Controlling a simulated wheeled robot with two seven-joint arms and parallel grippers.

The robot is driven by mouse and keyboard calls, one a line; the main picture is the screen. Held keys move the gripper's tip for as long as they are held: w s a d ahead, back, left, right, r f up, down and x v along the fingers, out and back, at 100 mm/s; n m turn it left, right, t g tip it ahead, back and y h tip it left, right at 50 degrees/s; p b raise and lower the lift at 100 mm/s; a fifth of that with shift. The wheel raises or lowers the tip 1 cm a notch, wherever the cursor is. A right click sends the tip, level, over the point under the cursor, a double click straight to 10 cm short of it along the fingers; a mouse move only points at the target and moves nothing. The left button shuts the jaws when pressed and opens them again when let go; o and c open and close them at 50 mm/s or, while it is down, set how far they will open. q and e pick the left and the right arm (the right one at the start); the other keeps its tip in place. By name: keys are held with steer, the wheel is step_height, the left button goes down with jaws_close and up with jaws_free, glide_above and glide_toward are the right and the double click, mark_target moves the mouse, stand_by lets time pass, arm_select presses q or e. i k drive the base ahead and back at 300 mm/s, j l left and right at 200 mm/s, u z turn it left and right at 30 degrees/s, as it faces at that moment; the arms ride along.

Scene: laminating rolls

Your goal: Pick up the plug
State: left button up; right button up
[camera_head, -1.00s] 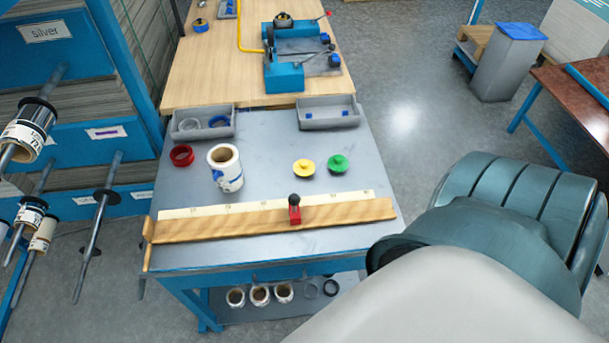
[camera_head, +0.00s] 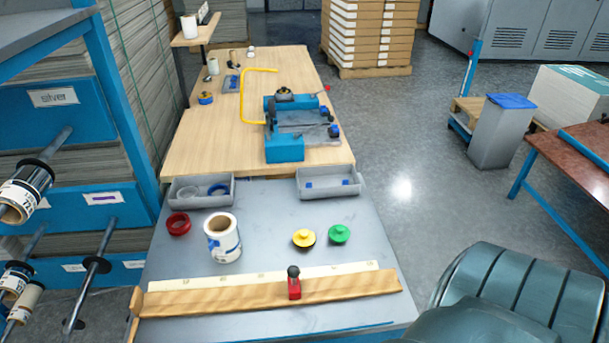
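The task does not say which plug is meant. They stand apart from each other, and nothing holds them. Neither of my grippers is in view. A large teal part, seemingly of my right arm, fills the lower right corner.
A white roll (camera_head: 222,238) and a red ring (camera_head: 178,224) stand left of the plugs. A wooden ruler bar (camera_head: 220,297) with a red slider (camera_head: 294,283) crosses the front. Grey trays (camera_head: 328,182) (camera_head: 202,191) line the back. A blue machine (camera_head: 285,148) stands beyond.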

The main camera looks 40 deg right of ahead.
mark_target(303, 238)
steer(key=j+z, duration=0.1)
steer(key=z, duration=0.3)
steer(key=j+z, duration=0.1)
steer(key=z, duration=0.3)
steer(key=j+z, duration=0.15)
steer(key=z, duration=0.25)
steer(key=j+z, duration=0.1)
steer(key=z, duration=0.3)
steer(key=i+j, duration=0.05)
